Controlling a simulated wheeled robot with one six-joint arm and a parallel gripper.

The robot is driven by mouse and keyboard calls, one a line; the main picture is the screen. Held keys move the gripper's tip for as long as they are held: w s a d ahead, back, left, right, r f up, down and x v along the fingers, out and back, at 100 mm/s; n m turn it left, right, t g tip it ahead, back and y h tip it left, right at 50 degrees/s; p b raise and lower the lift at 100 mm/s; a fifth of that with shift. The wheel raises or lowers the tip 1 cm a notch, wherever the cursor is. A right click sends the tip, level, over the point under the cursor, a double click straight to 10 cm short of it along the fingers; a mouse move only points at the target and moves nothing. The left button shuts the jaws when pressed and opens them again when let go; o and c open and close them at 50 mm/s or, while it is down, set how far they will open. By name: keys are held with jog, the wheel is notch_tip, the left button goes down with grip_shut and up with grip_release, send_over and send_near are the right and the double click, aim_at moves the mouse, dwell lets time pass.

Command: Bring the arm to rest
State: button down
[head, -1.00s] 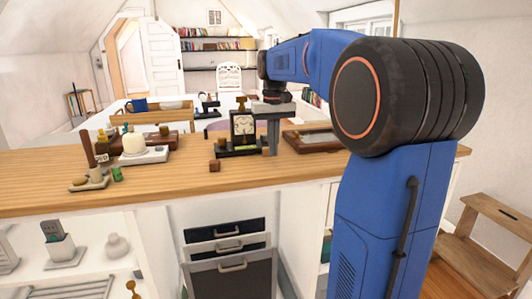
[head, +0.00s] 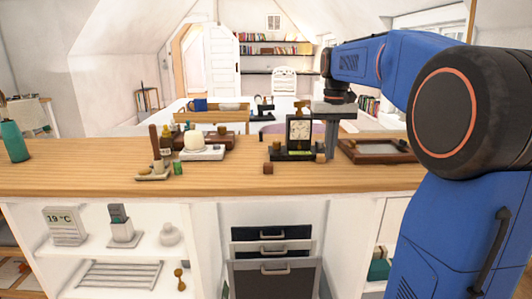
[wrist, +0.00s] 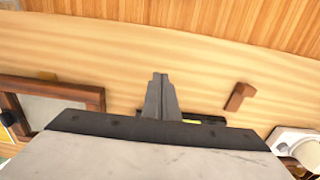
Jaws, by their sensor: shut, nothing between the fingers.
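My blue arm reaches in from the right of the head view. Whether the fingertips touch the counter cannot be told.
A wood-framed tray (head: 376,151) lies right of the gripper. A small brown block (head: 267,168) lies left of the clock's base. Further left are a white rounded item on a tray (head: 202,154) and a green bottle (head: 14,142). The counter's front strip is mostly clear.

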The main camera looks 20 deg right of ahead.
jog(key=s+a+f+n+t, duration=0.1)
jog(key=s+a+f, duration=0.4)
jog(key=s, duration=0.4)
jog(key=s+a+f+n+t, duration=0.1)
jog(key=s+a+f+t, duration=0.1)
jog(key=s+a+f, duration=0.3)
jog(key=s+a+f+n+t, duration=0.1)
jog(key=s+a+f, duration=0.4)
jog(key=s, duration=0.8)
notch_tip(320, 180, down, 4)
jog(key=shift+s+r+t, duration=0.15)
jog(key=shift+s+t, duration=0.1)
jog(key=shift+t, duration=0.15)
